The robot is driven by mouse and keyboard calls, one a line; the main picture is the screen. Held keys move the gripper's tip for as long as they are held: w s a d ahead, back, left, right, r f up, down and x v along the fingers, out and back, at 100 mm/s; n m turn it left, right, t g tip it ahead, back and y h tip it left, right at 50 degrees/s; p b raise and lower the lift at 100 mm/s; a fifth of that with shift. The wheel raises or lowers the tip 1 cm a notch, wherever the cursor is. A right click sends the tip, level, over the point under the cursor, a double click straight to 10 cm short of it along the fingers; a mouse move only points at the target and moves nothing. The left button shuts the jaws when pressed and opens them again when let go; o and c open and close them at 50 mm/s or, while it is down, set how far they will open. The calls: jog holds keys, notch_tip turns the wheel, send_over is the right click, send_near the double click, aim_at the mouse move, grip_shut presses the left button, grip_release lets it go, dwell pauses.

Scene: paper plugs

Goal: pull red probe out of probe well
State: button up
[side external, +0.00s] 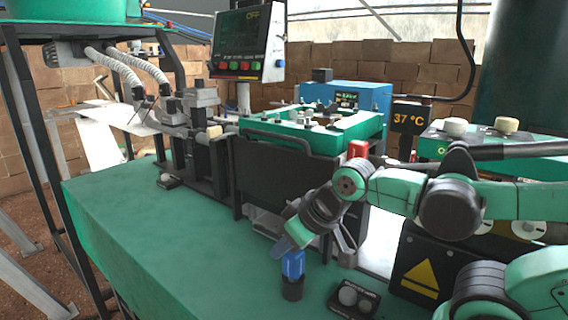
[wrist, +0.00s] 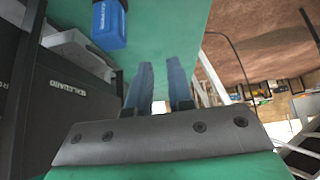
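My gripper (side external: 284,245) is low over the green bench at the front in the side view, near a blue object. In the wrist view my gripper (wrist: 160,66) shows two blue fingers apart with nothing between them. A red-topped piece (side external: 358,149) stands up just behind my arm joint in the side view; it may be the red probe. Its lower part and whatever holds it are hidden by my arm. I cannot make out the probe well. No red thing shows in the wrist view.
The blue object (side external: 292,264) stands in a dark base on the green bench (side external: 150,220); it also shows upper left in the wrist view (wrist: 109,24). A small black block with two pale knobs (side external: 354,297) lies to its right. The bench's left front is clear.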

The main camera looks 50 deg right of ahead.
jog(key=o, duration=0.3)
jog(key=shift+r, duration=0.45)
jog(key=o, duration=0.5)
notch_tip(320, 180, up, 5)
jog(key=shift+f, duration=0.15)
notch_tip(320, 180, up, 14)
jog(key=m+g, duration=0.7)
jog(key=m, duration=2.9)
send_over(361, 143)
jog(key=shift+d+f, duration=0.15)
jog(key=shift+d, duration=0.1)
notch_tip(361, 143, down, 4)
jog(key=shift+a+f, duration=0.1)
jog(key=shift+f, duration=3.2)
grip_shut()
